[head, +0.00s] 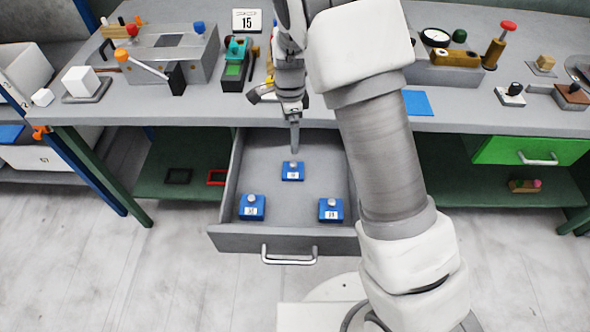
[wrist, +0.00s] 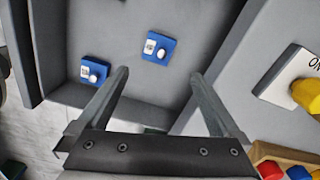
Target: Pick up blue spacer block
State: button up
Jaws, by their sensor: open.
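Three blue blocks, each with a silver knob and a white label, stand apart in the open grey drawer (head: 262,160). In the head view, one block (head: 292,171) is in the middle further back, one (head: 252,207) at front left and one (head: 330,210) at front right. The label numbers are too small to read surely. My gripper (head: 294,148) is above the back of the drawer, near the middle block. In the wrist view my gripper (wrist: 160,75) is open and empty. One blue block (wrist: 159,47) lies beyond the fingertips, another (wrist: 95,70) left of them.
The drawer's walls and front handle (head: 289,258) surround the blocks. The bench top above holds a grey fixture (head: 165,55), a green-and-black device (head: 236,65), a sign marked 15 (head: 247,20) and a blue mat (head: 417,103). A green drawer (head: 515,150) at right is shut.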

jog(key=b, duration=0.1)
send_over(293, 165)
jog(key=f, duration=0.8)
jog(key=shift+a+f, duration=0.2)
jog(key=shift+f, duration=0.2)
jog(key=shift+d+f+b, duration=0.15)
jog(key=shift+f+b, duration=0.05)
jog(key=shift+f, duration=1.15)
jog(key=shift+d+f+b, duration=0.1)
jog(key=shift+f+b, duration=0.05)
jog(key=shift+f, duration=1.15)
jog(key=c, duration=1.3)
